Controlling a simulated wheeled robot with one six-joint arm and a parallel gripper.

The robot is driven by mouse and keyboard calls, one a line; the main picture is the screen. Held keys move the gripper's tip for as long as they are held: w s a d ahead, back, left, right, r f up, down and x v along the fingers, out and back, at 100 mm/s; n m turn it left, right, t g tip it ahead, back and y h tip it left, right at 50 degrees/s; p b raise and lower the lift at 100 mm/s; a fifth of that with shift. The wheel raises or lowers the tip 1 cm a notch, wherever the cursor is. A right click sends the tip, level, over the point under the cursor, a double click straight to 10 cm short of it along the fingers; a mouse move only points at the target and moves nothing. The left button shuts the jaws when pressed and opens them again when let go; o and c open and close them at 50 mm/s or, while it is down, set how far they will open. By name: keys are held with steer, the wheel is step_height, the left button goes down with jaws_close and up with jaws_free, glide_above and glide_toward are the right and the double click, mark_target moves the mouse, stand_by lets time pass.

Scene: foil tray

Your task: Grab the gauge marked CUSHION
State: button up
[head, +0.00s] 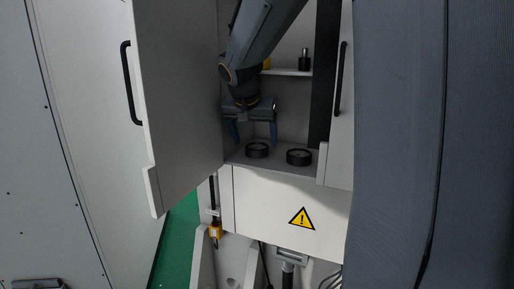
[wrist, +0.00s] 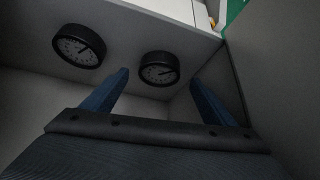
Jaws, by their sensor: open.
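Two round dark-rimmed gauges stand on the floor of the open cabinet. The left gauge (head: 257,150) is just below my gripper (head: 253,140), and the right gauge (head: 299,157) stands apart from it. In the wrist view, one gauge (wrist: 159,69) shows between and just beyond my fingertips (wrist: 160,80). The other gauge (wrist: 79,46) lies to the left, outside the fingers. Both faces show a dial with a needle. The lettering is too small to read, so I cannot tell which is marked CUSHION. My gripper is open, with nothing between its blue fingers.
The open cabinet door (head: 180,90) stands close on the left, and another door panel with a handle (head: 341,80) on the right. A shelf (head: 290,72) behind holds a dark cylinder (head: 304,59) and something yellow (head: 266,63). A warning triangle (head: 302,218) is on the front below.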

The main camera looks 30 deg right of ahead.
mark_target(257, 146)
steer(key=shift+p+x, duration=0.35)
steer(key=shift+x, duration=1.3)
steer(key=c, duration=1.3)
steer(key=shift+r, duration=0.2)
